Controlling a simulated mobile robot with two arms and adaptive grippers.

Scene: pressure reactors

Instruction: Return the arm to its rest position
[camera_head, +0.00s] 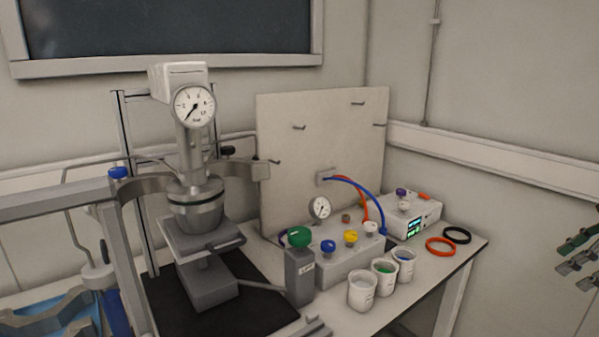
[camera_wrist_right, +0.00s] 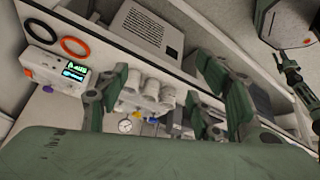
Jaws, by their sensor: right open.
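My right gripper (camera_head: 568,255) shows at the right edge of the head view, in the air beyond the right end of the bench (camera_head: 462,262). Most of its arm is out of frame. In the right wrist view the gripper (camera_wrist_right: 165,88) has its green-padded fingers spread wide, with nothing held between them. The bench items between the fingers in that view are farther off, not in contact.
A pressure reactor with a gauge (camera_head: 194,106) stands on the left. A valve block (camera_head: 340,262), three white cups (camera_head: 362,292), a control box with a green display (camera_head: 411,220), an orange ring (camera_head: 440,247) and a black ring (camera_head: 457,235) occupy the bench's right part.

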